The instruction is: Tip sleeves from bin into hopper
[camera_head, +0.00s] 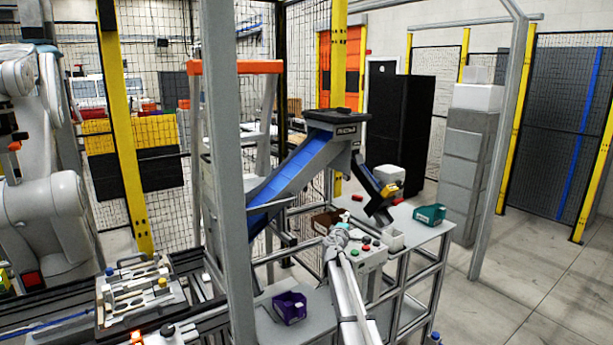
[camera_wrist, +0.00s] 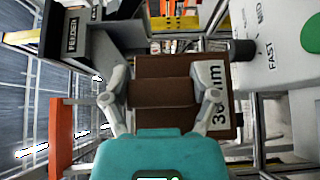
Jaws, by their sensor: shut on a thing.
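My gripper (camera_wrist: 163,92) is shut on a brown bin (camera_wrist: 184,65), with one finger on each side of its raised middle part. The bin has a white label ending in "mm". In the head view the brown bin (camera_head: 322,220) is at the end of my arm, left of the control box, partly hidden by my gripper (camera_head: 337,231). The dark-topped hopper (camera_head: 337,115) stands above and behind it, over a blue sloped conveyor. Its labelled dark box (camera_wrist: 75,36) shows at upper left in the wrist view. I cannot see any sleeves inside the bin.
A control box (camera_head: 362,258) with coloured buttons is close to my gripper. A teal bin (camera_head: 430,214) stands on the table at right, and a purple bin (camera_head: 290,307) lower down. A blue conveyor (camera_head: 290,175) and a grey post (camera_head: 230,180) stand left of my arm.

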